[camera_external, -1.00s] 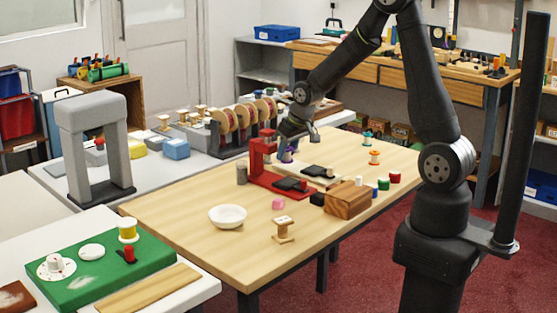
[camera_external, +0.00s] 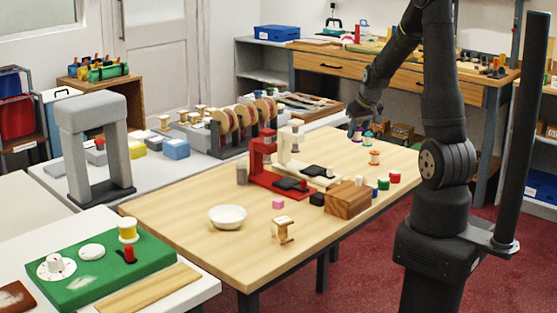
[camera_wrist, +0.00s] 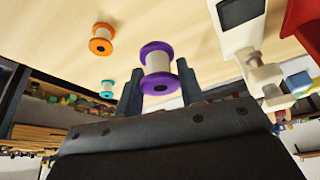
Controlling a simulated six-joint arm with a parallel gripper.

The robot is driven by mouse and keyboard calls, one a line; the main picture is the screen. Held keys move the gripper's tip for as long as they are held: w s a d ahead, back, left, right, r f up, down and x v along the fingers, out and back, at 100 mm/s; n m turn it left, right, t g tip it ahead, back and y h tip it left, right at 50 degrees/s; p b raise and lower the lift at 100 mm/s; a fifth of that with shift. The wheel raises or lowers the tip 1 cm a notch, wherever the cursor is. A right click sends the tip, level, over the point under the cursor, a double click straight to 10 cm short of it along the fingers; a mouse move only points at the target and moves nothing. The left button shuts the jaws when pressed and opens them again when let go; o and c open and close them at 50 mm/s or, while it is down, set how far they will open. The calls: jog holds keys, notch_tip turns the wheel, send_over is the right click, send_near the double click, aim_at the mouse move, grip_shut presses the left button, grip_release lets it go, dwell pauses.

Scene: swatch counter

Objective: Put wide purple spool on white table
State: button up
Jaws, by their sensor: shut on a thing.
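The purple spool (camera_wrist: 157,60), with wide purple flanges and a pale middle, sits between the two fingers of my gripper (camera_wrist: 158,84) in the wrist view. My gripper is shut on it. In the external view my gripper (camera_external: 358,122) is at the far right end of the wooden table, and the purple spool (camera_external: 357,134) shows small below it, near a teal spool (camera_external: 367,138). Any gap beneath the purple spool is hard to judge. White tabletops show at the back left (camera_external: 62,178) and front left (camera_external: 203,289).
An orange spool (camera_external: 375,158), a red press (camera_external: 263,165), a cream press (camera_external: 300,165) and a wooden block (camera_external: 347,199) stand on the wooden table (camera_external: 180,213). A white bowl (camera_external: 227,217) is nearer. A grey arch (camera_external: 92,120) and a rack of wheels (camera_external: 232,120) occupy the back white table.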

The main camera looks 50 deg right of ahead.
jog(key=s+d, duration=0.3)
jog(key=d, duration=0.1)
send_over(335, 170)
jog(key=shift+m, duration=0.3)
jog(key=f, duration=0.6)
jog(key=shift+d+f, duration=0.2)
jog(key=shift+f, duration=2)
jog(key=shift+f, duration=0.15)
jog(key=o, duration=1)
jog(key=shift+c, duration=0.2)
jog(key=v, duration=1.1)
jog(key=shift+o, duration=0.4)
jog(key=shift+s+a+r, duration=0.15)
jog(key=shift+a+r, duration=0.1)
jog(key=shift+r, duration=0.35)
